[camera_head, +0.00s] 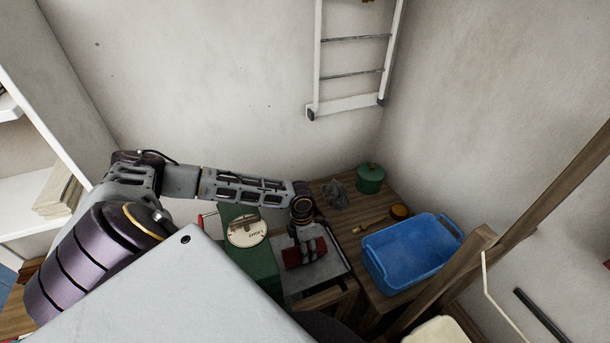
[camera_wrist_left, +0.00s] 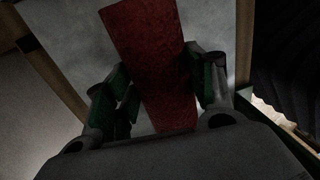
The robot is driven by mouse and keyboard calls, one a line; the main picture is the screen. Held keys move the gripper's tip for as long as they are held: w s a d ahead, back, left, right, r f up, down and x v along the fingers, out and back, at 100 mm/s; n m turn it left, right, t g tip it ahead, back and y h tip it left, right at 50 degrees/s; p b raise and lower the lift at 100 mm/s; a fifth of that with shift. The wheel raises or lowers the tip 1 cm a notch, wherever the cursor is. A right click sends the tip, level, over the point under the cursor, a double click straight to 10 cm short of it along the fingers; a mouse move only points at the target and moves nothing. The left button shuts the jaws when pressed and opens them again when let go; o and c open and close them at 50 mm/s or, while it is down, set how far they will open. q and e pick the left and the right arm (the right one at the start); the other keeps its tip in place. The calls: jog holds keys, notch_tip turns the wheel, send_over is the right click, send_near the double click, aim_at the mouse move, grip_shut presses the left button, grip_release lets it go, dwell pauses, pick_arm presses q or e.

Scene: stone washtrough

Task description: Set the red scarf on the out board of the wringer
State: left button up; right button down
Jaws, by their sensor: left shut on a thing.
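The red scarf (camera_head: 292,256) is a dark red folded strip at the grey out board (camera_head: 328,264) of the wringer. My left gripper (camera_head: 309,249) is shut on the scarf, over the board. In the left wrist view the scarf (camera_wrist_left: 158,60) runs between the two fingers of the left gripper (camera_wrist_left: 165,95), with the pale board behind it. I cannot tell whether the scarf touches the board. The green wringer body (camera_head: 262,268) with a round white dial (camera_head: 247,231) stands left of the board. My right gripper is not in view.
A blue tub (camera_head: 405,262) stands on the wooden table right of the board. Behind are a green lidded pot (camera_head: 370,178), a grey crumpled cloth (camera_head: 336,194), a brush (camera_head: 372,225) and a small brown bowl (camera_head: 399,211). A white rack (camera_head: 350,102) hangs on the wall.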

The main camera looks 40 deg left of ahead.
pick_arm(q)
jog(key=o, duration=1.2)
jog(key=shift+c, duration=0.2)
notch_tip(320, 180, up, 12)
jog(key=a+b, duration=0.1)
jog(key=b, duration=0.1)
jog(key=shift+w+a, duration=0.35)
jog(key=shift+w, duration=0.1)
